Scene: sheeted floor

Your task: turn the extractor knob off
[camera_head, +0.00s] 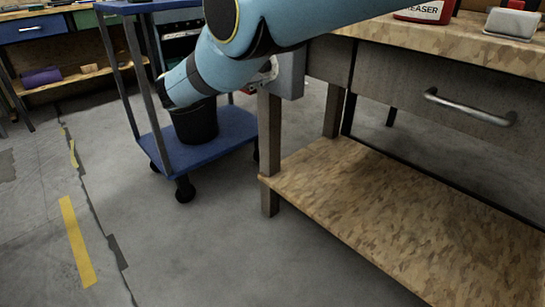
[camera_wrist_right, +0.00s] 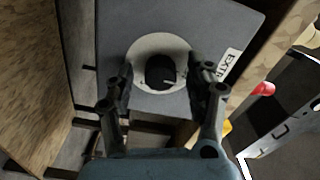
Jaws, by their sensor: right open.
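The extractor knob (camera_wrist_right: 160,70) is a dark round knob on a pale disc (camera_wrist_right: 144,50), set in a grey box (camera_wrist_right: 118,22) with a partly visible label reading "EXTR" (camera_wrist_right: 229,62). A thin light mark shows on the knob, seemingly pointing right. My right gripper (camera_wrist_right: 161,78) is open, with one dark finger on each side of the knob and a visible gap to each. Whether the tips reach its depth, I cannot tell. In the head view the grey box (camera_head: 291,74) is on the workbench's left end, partly behind my right arm. My left gripper is out of view.
The wooden workbench (camera_head: 400,215) has a lower shelf and a drawer with a metal handle (camera_head: 470,108). The front-left floor is clear.

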